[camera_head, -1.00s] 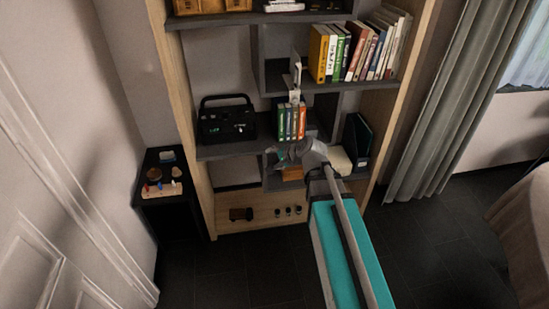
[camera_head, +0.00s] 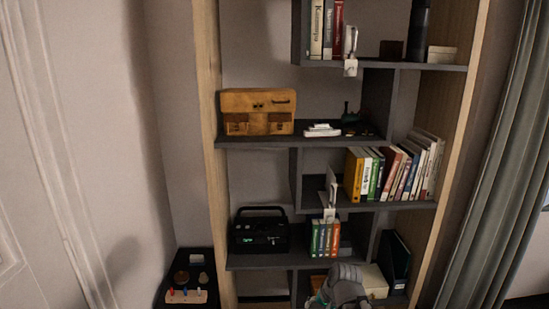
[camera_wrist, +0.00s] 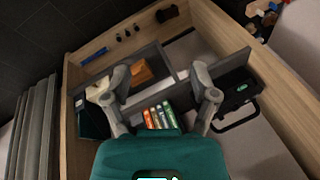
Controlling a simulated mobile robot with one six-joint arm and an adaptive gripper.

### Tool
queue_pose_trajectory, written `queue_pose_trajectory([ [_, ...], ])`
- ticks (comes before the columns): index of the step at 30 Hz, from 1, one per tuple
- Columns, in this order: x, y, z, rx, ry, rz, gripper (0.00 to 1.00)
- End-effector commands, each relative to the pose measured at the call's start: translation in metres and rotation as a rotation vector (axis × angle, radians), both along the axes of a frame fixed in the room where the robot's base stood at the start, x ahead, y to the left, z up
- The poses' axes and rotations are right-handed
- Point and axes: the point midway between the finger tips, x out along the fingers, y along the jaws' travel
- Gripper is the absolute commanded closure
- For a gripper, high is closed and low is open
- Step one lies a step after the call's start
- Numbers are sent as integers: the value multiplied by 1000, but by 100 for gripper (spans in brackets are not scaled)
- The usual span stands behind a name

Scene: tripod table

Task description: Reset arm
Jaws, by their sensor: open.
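My gripper is open and empty. In the wrist view its two grey fingers stand wide apart (camera_wrist: 161,80), with shelf boards and books showing beyond and between them. In the head view only a grey part of my arm shows at the bottom edge, in front of the lower shelf; the fingertips cannot be made out clearly there. A wooden-sided shelf unit (camera_head: 208,90) with dark boards fills the middle of the head view. It also shows in the wrist view (camera_wrist: 270,75), turned about.
A black radio (camera_head: 261,236) and small coloured books (camera_head: 325,238) stand on a lower board. A brown case (camera_head: 257,111) and more books (camera_head: 392,174) sit higher. A small dark side table (camera_head: 185,280) is at left, a grey curtain (camera_head: 490,170) at right.

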Motion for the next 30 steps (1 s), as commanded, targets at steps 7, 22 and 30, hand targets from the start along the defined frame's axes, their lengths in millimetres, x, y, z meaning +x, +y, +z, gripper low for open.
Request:
queue_pose_trajectory([
  [7, -55, -31, 10, -244, 172, 237, 24],
  [22, -68, -40, 11, -303, 227, 298, 24],
  [30, -68, -40, 11, -302, 226, 297, 24],
])
